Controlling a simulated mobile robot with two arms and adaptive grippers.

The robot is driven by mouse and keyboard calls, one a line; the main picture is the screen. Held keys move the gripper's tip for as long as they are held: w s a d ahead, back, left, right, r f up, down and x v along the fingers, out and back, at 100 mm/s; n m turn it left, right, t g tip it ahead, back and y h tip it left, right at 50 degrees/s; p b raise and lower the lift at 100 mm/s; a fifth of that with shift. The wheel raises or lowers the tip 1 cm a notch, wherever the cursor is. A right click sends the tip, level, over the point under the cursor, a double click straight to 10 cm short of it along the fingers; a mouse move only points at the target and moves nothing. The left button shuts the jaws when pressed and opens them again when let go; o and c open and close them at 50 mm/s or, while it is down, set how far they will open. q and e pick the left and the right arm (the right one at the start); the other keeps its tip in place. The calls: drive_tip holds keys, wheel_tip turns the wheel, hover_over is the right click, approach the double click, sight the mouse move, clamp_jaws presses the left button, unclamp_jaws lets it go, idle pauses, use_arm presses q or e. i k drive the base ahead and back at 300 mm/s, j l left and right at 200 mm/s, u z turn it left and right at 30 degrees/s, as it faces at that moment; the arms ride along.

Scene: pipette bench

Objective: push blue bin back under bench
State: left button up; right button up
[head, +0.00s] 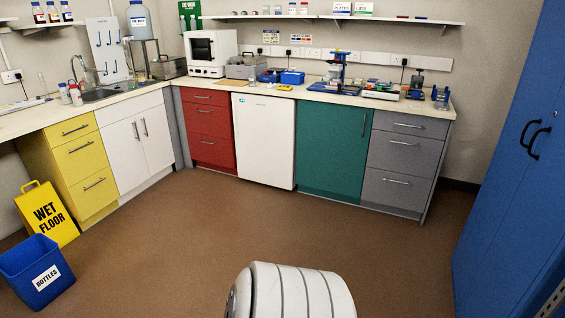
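The blue bin (38,272) with a white "BOTTLES" label stands upright on the brown floor at the lower left. It is in front of the yellow wet floor sign, out from the bench. The bench (150,98) has a pale worktop that runs along the left and back walls, with cupboards and drawers below it. Neither of my grippers shows in the head view, so I cannot see whether they touch anything.
A yellow wet floor sign (48,213) leans behind the bin, near the yellow drawers (84,168). A tall blue cabinet (515,160) stands at the right. The brown floor (200,230) between is clear. A white ribbed part of mine shows at the bottom middle.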

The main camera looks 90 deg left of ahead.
sight(38, 271)
drive_tip(key=u, duration=4.6)
drive_tip(key=i+l, duration=0.15)
drive_tip(key=i, duration=0.4)
drive_tip(key=i+l, duration=0.1)
drive_tip(key=i, duration=0.5)
drive_tip(key=i+l, duration=0.15)
drive_tip(key=i, duration=0.4)
drive_tip(key=i+l, duration=0.15)
drive_tip(key=i, duration=0.4)
